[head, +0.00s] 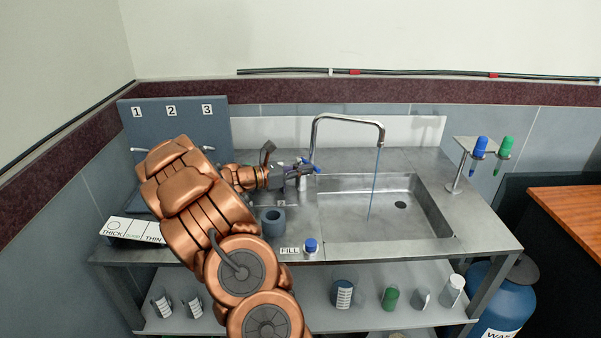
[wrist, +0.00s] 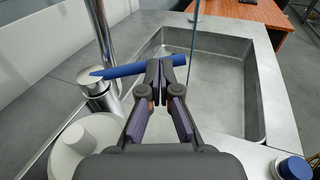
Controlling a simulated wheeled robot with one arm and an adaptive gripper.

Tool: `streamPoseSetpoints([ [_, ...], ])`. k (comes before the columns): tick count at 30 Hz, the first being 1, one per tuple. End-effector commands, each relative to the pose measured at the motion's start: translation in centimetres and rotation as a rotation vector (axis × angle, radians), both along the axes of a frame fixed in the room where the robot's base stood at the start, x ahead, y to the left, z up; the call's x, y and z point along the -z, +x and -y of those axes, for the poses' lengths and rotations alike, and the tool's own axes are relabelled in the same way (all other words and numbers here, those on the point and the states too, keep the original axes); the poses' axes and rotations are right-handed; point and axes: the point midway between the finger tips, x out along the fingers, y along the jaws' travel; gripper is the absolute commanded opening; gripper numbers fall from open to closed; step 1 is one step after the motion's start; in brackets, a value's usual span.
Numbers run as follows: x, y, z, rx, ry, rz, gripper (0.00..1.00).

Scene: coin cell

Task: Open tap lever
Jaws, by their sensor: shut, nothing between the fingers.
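The tap has a chrome gooseneck spout (head: 345,117) over the sink, and its base (wrist: 97,88) shows in the wrist view. The blue tap lever (wrist: 125,67) points from the base out to the right, across the fingertips. My gripper (wrist: 160,78) is shut and empty, its fingertips at the lever's right part; I cannot tell whether they touch it. In the head view my gripper (head: 308,168) is beside the tap's base, and the lever is mostly hidden there. A thin blue water stream (head: 374,186) runs from the spout into the sink.
The sink basin (head: 440,212) is empty except for the stream. A grey cup (head: 273,222) and a blue-capped item (head: 311,246) by a FILL label stand at the front. A holder (head: 457,180) with blue and green tubes stands at the right. Several containers fill the lower shelf.

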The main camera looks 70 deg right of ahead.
Motion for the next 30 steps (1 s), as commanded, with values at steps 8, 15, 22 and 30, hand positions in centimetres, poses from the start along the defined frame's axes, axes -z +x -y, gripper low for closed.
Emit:
streamPoseSetpoints([
  [8,0.0,-0.5,0.2,-0.030,0.002,0.001,0.00],
  [15,0.0,-0.5,0.2,-0.030,0.002,0.000,0.00],
  [22,-0.3,0.3,-1.4,-0.030,0.002,-0.001,0.00],
  [30,-0.4,3.0,-5.2,-0.032,0.001,0.002,0.00],
])
